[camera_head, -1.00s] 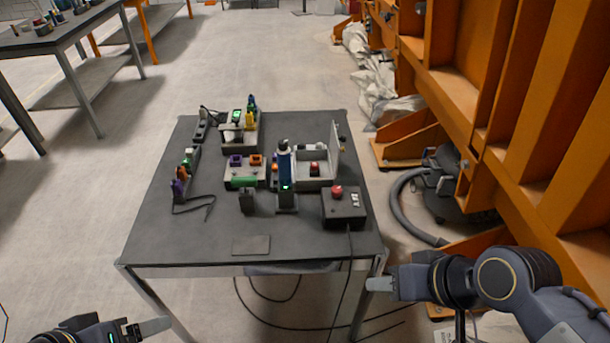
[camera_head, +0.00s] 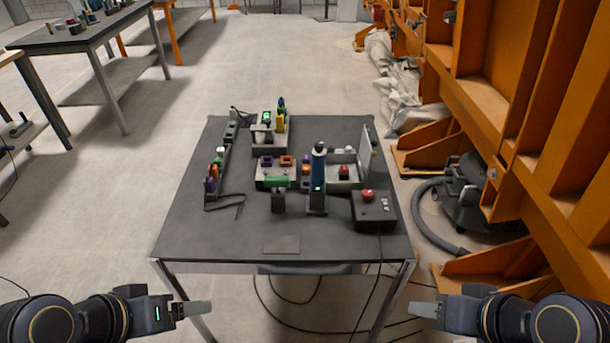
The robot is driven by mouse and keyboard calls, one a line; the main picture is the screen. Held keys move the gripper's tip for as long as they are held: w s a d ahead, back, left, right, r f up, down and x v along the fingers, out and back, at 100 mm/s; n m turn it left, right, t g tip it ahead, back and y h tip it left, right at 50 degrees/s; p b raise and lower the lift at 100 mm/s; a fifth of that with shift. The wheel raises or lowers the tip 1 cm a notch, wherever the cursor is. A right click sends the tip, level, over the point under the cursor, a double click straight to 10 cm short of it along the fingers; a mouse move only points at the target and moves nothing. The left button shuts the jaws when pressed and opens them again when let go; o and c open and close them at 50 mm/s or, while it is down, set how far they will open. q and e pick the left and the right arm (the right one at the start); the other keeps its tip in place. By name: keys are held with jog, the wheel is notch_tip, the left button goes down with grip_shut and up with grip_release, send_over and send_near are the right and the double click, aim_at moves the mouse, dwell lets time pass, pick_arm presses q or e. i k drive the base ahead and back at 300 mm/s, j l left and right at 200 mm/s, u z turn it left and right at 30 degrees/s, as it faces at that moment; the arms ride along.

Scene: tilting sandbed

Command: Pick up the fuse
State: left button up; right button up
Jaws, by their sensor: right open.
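I cannot tell for sure which small part is the fuse. On the dark table (camera_head: 200,238) stand a purple block (camera_head: 266,162), an orange block (camera_head: 286,161) and a green cylinder (camera_head: 277,182) on a grey base. More small coloured parts (camera_head: 215,170) stand in a row at the left. My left gripper (camera_head: 200,310) is in front of the table's near left corner, apart from everything; its jaw gap does not show. My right gripper (camera_head: 420,310) is open and empty, in front of the near right corner.
A blue upright tool (camera_head: 318,170) stands mid-table. Right of it are an open grey case (camera_head: 345,182) and a dark box with a red button (camera_head: 368,196). The table's front is clear except for a flat plate (camera_head: 281,245). Orange steelwork (camera_head: 540,120) rises at the right.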

aim_at(344, 170)
jog(key=u, duration=1.2)
jog(key=l+u, duration=0.15)
jog(key=l, duration=0.35)
jog(key=k+l+u, duration=0.2)
jog(key=l, duration=0.3)
jog(key=l+u, duration=0.15)
jog(key=l, duration=0.35)
